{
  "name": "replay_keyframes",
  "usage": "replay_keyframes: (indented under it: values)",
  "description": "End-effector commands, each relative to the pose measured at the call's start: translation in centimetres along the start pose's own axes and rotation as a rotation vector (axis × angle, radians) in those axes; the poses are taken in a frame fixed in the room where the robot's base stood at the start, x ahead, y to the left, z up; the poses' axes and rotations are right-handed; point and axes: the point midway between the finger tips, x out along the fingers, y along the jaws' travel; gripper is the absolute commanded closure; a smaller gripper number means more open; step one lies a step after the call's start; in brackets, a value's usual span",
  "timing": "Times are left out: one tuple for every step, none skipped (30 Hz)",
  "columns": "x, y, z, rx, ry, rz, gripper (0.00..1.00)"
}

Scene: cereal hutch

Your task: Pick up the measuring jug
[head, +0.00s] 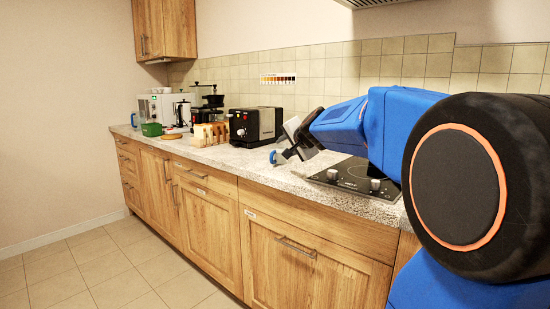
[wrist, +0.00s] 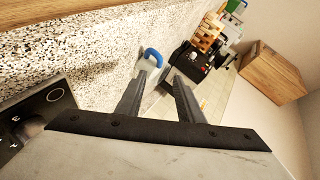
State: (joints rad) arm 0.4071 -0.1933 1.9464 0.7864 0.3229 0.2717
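The measuring jug shows as a blue curved handle (wrist: 153,54) on the speckled counter in the wrist view, just beyond the tip of the left finger. Its body is pale or clear and hard to make out. In the head view the blue handle (head: 272,157) shows at the tips of my gripper (head: 282,157). In the wrist view my gripper (wrist: 165,76) is open, with a clear gap between its two fingers and nothing held. I cannot tell whether a finger touches the handle.
A black hob (head: 352,178) with knobs lies right of my gripper. Farther left are a green container (head: 151,129) and a white appliance (head: 166,107). The counter front is free.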

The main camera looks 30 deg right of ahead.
Motion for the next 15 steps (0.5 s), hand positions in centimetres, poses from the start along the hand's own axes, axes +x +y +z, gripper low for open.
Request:
replay_keyframes:
  values:
    - [1.0,0.1,0.1,0.001,-0.002,0.002,0.66]
    - [1.4,0.0,0.1,0.001,-0.002,0.001,0.66]
    - [2.1,0.1,0.1,0.001,-0.002,0.001,0.66]
    - [2.6,0.1,0.1,0.0,-0.003,0.002,0.66]
    - [3.1,0.1,0.1,-0.001,-0.003,0.002,0.66]
    - [3.7,0.0,0.1,0.001,-0.002,0.001,0.66]
    - [4.2,0.0,0.1,0.001,-0.002,0.001,0.66]
    - [4.7,0.1,0.1,0.0,-0.002,0.001,0.66]
    - [5.3,0.1,0.1,-0.001,-0.001,0.001,0.66]
    - [5.7,0.1,0.1,0.0,-0.002,0.002,0.66]
    - [6.1,0.1,0.1,0.001,-0.002,0.002,0.66]
    - [6.6,0.1,0.1,0.0,-0.002,0.001,0.66]
    - [6.8,0.0,0.1,-0.001,-0.002,0.001,0.66]
    - [7.1,0.0,0.1,-0.001,-0.002,0.0,0.66]
    - [7.4,0.0,0.1,-0.001,-0.001,0.0,0.66]
